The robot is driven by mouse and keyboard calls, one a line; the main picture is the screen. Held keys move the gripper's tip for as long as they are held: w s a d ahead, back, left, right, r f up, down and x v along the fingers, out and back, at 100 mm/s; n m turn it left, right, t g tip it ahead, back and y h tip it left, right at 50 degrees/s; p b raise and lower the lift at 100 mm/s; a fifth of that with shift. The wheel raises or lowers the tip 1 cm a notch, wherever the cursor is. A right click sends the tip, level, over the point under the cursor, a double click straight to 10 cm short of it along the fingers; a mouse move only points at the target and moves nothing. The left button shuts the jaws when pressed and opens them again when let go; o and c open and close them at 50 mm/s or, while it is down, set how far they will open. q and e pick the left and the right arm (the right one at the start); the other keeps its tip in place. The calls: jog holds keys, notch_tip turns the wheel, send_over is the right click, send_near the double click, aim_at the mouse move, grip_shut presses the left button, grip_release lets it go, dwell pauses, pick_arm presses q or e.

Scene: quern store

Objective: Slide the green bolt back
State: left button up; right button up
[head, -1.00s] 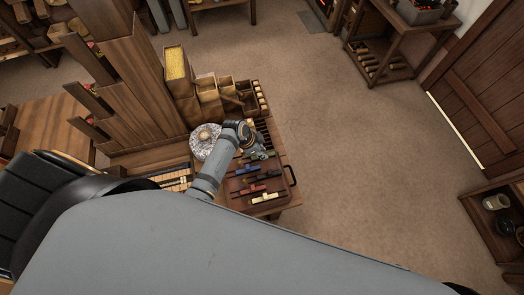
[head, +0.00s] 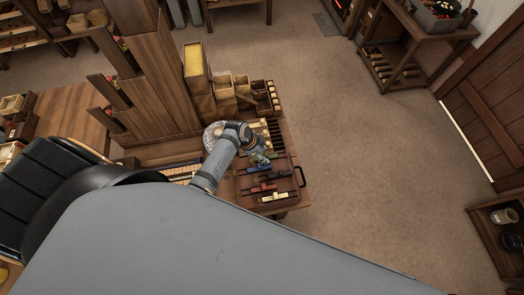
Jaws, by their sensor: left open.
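The green bolt (head: 269,156) lies across the dark brown board (head: 286,181) on the small wooden table, above a blue bolt (head: 259,169). My left gripper (head: 260,158) is open at the green bolt, and its fingers and wrist hide part of it. I cannot tell whether the fingers touch it. My right gripper is not in view.
A red bolt (head: 262,188) and a cream bolt (head: 274,197) sit lower on the board, close together. A dark handle (head: 301,177) sticks out at the board's right edge. Open wooden boxes (head: 222,88) stand behind.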

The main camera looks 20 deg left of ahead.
pick_arm(q)
jog(key=v, duration=1.2)
jog(key=shift+a, duration=0.15)
jog(key=shift+f, duration=0.1)
